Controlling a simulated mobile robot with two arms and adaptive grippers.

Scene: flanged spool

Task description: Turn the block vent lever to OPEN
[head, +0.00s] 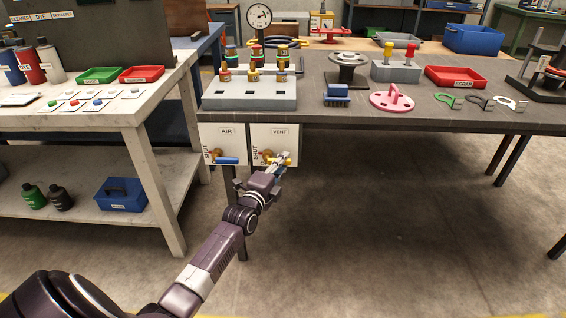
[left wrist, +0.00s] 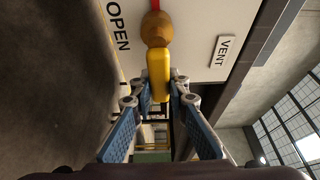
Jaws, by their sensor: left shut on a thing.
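The vent lever has a yellow handle (left wrist: 158,72) on a brass hub (left wrist: 155,28). It sits on the white VENT panel (head: 286,142) at the table's front. In the head view the handle points right from the hub, and the left gripper partly covers it. In the left wrist view the word OPEN (left wrist: 118,27) is printed on the panel beside the hub and handle. My left gripper (head: 281,161) is shut on the yellow handle, with a blue-padded finger on either side. My right gripper is out of view.
The AIR panel (head: 222,142) with a blue lever (head: 227,161) is directly left of the VENT panel. Open floor lies under the table to the right.

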